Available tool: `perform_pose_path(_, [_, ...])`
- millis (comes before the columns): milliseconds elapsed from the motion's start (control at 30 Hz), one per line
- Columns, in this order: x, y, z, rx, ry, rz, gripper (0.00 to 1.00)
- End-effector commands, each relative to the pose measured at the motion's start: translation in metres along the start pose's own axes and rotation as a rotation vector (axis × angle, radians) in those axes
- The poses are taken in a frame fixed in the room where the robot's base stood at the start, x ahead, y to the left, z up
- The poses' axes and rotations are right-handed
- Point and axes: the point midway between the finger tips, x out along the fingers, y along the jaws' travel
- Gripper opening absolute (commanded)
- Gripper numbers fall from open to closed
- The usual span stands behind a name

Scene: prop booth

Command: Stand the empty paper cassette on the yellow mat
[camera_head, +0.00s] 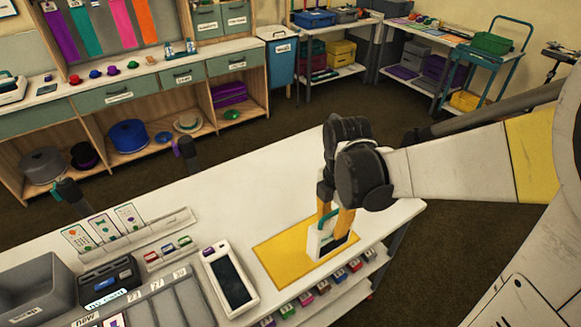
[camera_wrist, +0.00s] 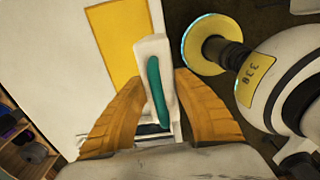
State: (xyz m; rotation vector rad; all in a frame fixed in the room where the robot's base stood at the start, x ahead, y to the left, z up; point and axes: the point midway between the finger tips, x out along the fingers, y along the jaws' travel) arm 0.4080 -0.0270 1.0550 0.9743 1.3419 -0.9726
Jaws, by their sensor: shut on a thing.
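The paper cassette is a white block (camera_head: 315,246) with a teal handle, held between the yellow fingers of my gripper (camera_head: 334,222). In the wrist view the cassette (camera_wrist: 152,50) is pinched between both fingers (camera_wrist: 157,76), with its teal strip facing the camera. The flat yellow mat (camera_head: 279,262) lies near the right end of the white counter. In the head view the cassette appears over the right part of the mat. In the wrist view the mat (camera_wrist: 110,45) shows to the upper left of the cassette. I cannot tell whether the cassette touches it.
A white handheld device (camera_head: 230,281) lies left of the mat, beside grey trays (camera_head: 180,306) and a card rack (camera_head: 120,245). Several small coloured items sit on a shelf below the counter's front edge. The counter behind the mat (camera_head: 250,195) is clear.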

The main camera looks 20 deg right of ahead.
Motion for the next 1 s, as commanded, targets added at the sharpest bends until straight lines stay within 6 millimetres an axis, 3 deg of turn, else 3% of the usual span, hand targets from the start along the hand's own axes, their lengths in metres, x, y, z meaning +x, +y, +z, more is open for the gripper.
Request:
perform_pose_path(100, [0.023,0.033,0.000,-0.002,0.000,0.000,0.00])
perform_pose_path(333, [0.047,0.075,0.000,0.000,0.000,0.000,0.00])
perform_pose_path(533, [0.056,0.084,-0.001,0.002,0.000,0.000,0.00])
perform_pose_path(767, [0.090,0.084,0.000,0.002,0.000,0.000,0.00])
perform_pose_path(1000, [0.090,0.084,0.000,0.002,0.000,0.000,0.00])
